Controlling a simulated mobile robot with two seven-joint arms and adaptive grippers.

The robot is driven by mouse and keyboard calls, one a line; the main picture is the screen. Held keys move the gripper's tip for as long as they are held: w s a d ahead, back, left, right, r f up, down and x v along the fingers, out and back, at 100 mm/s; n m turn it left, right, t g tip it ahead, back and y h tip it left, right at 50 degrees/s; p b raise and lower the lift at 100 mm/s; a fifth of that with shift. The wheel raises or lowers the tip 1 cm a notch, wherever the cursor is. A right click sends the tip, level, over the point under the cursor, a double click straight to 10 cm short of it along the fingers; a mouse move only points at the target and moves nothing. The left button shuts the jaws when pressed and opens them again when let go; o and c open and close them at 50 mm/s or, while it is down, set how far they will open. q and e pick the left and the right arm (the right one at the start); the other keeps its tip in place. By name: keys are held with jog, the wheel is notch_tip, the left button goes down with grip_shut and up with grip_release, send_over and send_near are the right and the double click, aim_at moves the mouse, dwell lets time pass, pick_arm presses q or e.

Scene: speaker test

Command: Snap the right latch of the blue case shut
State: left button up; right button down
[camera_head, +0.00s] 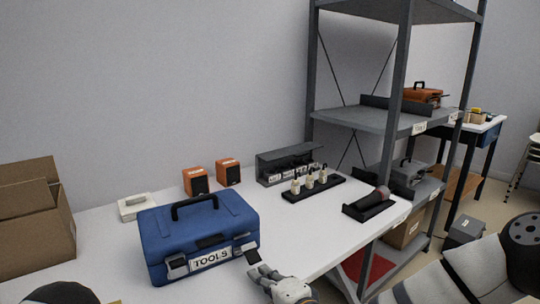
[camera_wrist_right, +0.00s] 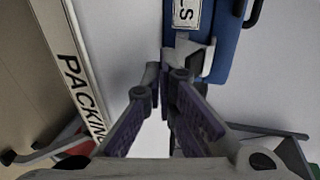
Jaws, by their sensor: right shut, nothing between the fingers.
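The blue case (camera_head: 158,232) stands lid down on the white table, with a dark handle on top and a TOOLS label (camera_head: 210,259) on its front. Its right latch (camera_head: 248,246) is a light grey piece at the right of the front; it also shows in the right wrist view (camera_wrist_right: 196,56). I cannot tell whether it is fastened. The left latch (camera_head: 177,266) is left of the label. My right gripper (camera_head: 257,268) is shut and empty, just in front of the right latch. Its fingertips (camera_wrist_right: 166,76) appear close to the latch; contact is unclear. My left gripper is not in view.
The white table (camera_head: 100,262) holds a cardboard box (camera_head: 62,225) at left, two orange boxes (camera_head: 196,181) behind the case, and a black rack of small bottles (camera_head: 313,187) and a dark tray (camera_head: 368,207) to the right. A grey shelf unit (camera_head: 400,90) stands beyond.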

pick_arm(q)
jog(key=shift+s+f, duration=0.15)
pick_arm(e)
jog(key=shift+w+a+r, duration=0.3)
jog(key=shift+w+a, duration=0.1)
jog(key=shift+w, duration=0.25)
dwell(0.4)
jog(key=shift+s+d+r, duration=0.1)
jog(key=shift+s+d, duration=0.15)
jog(key=shift+s, duration=0.2)
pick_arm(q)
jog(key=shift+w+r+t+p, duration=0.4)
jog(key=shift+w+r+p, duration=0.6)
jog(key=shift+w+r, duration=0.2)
pick_arm(e)
jog(key=s+d, duration=0.2)
jog(key=s, duration=0.1)
jog(key=s+d, duration=0.1)
jog(key=s, duration=0.1)
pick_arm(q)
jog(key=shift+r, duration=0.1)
